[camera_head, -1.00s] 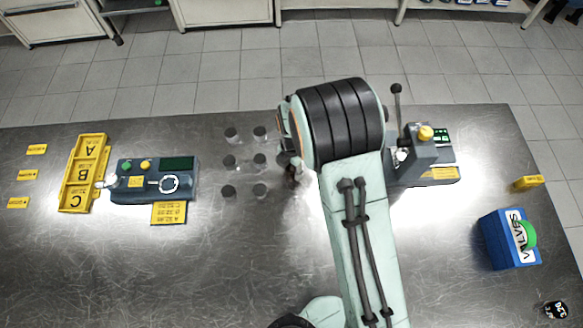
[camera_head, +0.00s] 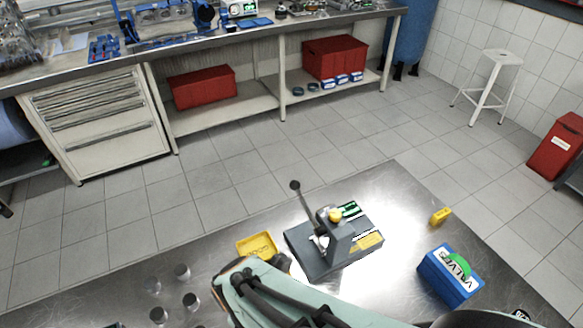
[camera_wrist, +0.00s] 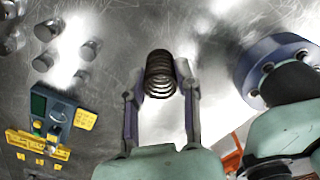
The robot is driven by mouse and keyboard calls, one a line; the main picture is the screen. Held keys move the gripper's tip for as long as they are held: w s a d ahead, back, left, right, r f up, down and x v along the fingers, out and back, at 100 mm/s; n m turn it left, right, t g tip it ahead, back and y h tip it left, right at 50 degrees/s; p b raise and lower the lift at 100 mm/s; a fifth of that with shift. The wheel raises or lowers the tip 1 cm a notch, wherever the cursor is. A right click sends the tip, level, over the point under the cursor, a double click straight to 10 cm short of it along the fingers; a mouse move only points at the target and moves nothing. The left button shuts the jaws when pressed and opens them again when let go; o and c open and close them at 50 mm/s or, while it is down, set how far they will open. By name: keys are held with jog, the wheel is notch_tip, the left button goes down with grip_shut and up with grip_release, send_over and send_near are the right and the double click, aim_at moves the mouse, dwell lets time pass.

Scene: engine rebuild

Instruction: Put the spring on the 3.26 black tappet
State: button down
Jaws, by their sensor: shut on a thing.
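In the wrist view, my gripper (camera_wrist: 160,80) is shut on a dark coil spring (camera_wrist: 160,72), which sits between the two fingertips. The metal table shows behind it, and I cannot tell its height above the table. In the head view, the gripper and spring are hidden by my arm. A small black piece with white marking (camera_head: 520,314) is cut off at the bottom right edge. It may be the black tappet, but its number is not clearly readable here.
Several grey cylinders (camera_head: 182,271) stand on the table (camera_head: 400,200) left of my arm.

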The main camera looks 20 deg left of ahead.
jog(key=w+d+r+m, duration=0.3)
jog(key=w+d+m, duration=0.5)
jog(key=w+d, duration=0.75)
jog(key=w+d+m, duration=0.3)
jog(key=d+m, duration=0.2)
jog(key=d, duration=0.9)
jog(key=s+d+m, duration=0.3)
jog(key=d, duration=0.5)
jog(key=s+d+m, duration=0.2)
jog(key=s+d, duration=0.2)
jog(key=d, duration=0.3)
jog(key=w+d+f, duration=0.4)
jog(key=w, duration=0.1)
jog(key=w+d+f, duration=0.4)
jog(key=shift+w+d+f, duration=0.35)
jog(key=shift+d+f, duration=0.05)
jog(key=shift+w+d+f, duration=0.1)
jog(key=shift+f, duration=0.1)
jog(key=shift+w+d+f, duration=0.1)
jog(key=shift+w+f, duration=0.05)
jog(key=shift+f, duration=1.55)
jog(key=shift+f, duration=0.1)
